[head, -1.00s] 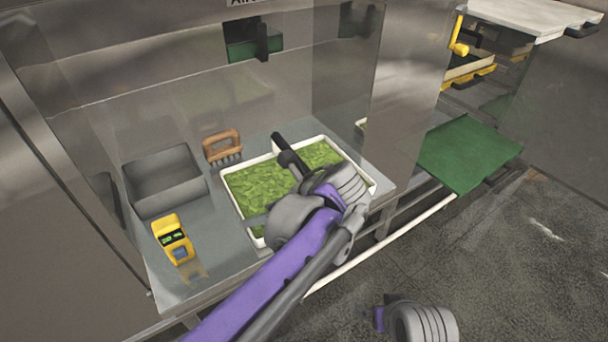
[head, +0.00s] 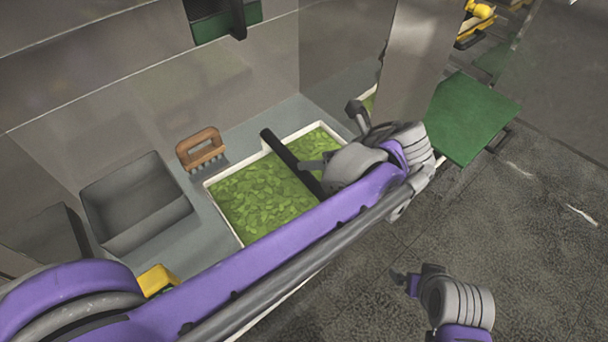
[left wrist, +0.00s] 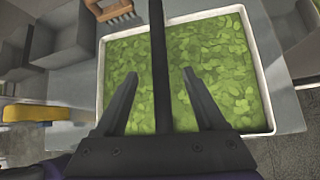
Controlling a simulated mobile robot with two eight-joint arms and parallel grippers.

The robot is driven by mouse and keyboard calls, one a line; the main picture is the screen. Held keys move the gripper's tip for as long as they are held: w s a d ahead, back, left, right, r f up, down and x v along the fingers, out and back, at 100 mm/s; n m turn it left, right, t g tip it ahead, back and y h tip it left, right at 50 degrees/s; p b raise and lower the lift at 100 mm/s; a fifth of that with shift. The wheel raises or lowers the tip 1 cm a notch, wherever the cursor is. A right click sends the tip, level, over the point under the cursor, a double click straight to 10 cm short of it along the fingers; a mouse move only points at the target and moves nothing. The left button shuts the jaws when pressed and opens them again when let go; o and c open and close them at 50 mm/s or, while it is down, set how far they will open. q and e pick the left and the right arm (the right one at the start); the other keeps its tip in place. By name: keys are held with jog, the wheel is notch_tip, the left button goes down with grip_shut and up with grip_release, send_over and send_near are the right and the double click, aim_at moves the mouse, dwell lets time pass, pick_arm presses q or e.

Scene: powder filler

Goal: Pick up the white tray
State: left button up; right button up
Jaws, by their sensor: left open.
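The white tray (head: 225,222) holds green leaf-like pieces and lies on the grey work surface. My left arm hides its near side in the head view. In the left wrist view the tray's white rim (left wrist: 258,72) shows on several sides. My left gripper (head: 332,138) is over the tray's right part, open, with nothing between its fingers. In the left wrist view its two fingers (left wrist: 160,74) stand apart above the leaves, and a dark bar runs between them. My right gripper (head: 404,279) is low at the right, over the floor; its jaws are unclear.
A grey bin (head: 140,205) and a brown-handled toothed tool (head: 201,146) stand left of the tray. A yellow device (head: 157,279) is partly hidden by my left arm. Clear panels and a steel post (head: 412,60) bound the space. A green board (head: 470,115) is at right.

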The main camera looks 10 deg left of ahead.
aim_at(296, 166)
pick_arm(q)
jog(key=x, duration=1)
jog(key=shift+s+f, duration=0.2)
jog(key=shift+f, duration=0.2)
grip_shut()
jog(key=shift+r, duration=0.1)
dwell(0.9)
